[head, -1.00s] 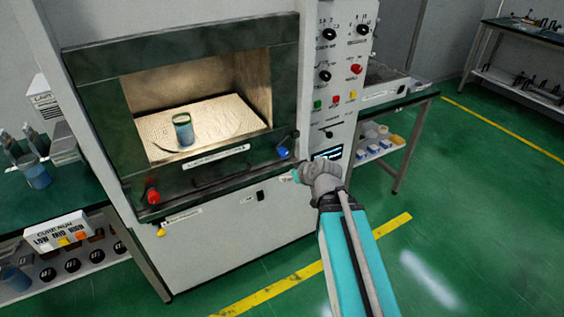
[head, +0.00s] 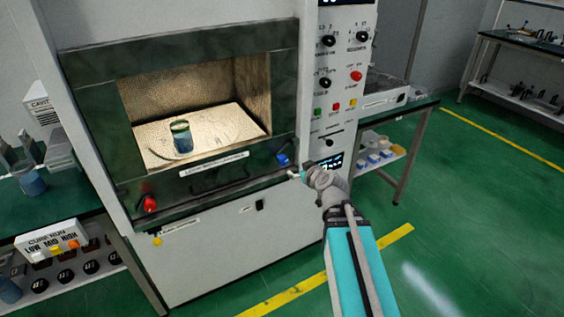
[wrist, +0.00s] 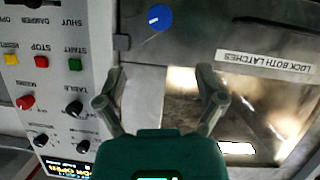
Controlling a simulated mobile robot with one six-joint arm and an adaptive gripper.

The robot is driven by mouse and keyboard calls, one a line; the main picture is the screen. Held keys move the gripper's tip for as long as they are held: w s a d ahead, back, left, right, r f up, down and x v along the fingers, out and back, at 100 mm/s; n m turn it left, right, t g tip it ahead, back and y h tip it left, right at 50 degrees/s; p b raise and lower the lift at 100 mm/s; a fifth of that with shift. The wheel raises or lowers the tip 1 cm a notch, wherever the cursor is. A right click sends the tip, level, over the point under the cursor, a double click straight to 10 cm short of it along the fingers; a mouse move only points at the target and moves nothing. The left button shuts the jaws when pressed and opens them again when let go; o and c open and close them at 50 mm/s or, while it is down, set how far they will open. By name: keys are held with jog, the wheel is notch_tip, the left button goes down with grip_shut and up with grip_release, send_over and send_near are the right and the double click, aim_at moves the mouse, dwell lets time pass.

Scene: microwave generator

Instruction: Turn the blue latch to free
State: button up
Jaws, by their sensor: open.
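The blue latch (head: 283,159) is a small blue knob at the lower right of the microwave door frame. In the wrist view the blue latch (wrist: 156,17) is a round knob with a short white mark, near the top edge. My gripper (head: 297,175) is just below and right of the latch in the head view. In the wrist view my gripper (wrist: 160,73) has its two fingers spread apart with nothing between them. The latch lies beyond the fingertips, apart from them. The door (head: 90,120) has a window showing a blue cup (head: 182,137) inside.
A red latch (head: 150,203) is at the door's lower left. A label (wrist: 264,61) reads "LOCK BOTH LATCHES". A control panel (head: 340,80) with knobs and buttons stands right of the door. A dark handle (head: 218,184) runs along the door's bottom. The floor at right is open.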

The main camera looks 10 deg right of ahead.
aim_at(284, 161)
jog(key=b+x, duration=0.5)
jog(key=x, duration=0.8)
jog(key=shift+w+a+f, duration=0.1)
jog(key=shift+w+a, duration=0.05)
jog(key=shift+w, duration=0.05)
jog(key=c, duration=1.1)
jog(key=shift+a, duration=0.2)
jog(key=shift+c, duration=0.3)
jog(key=shift+d, duration=0.1)
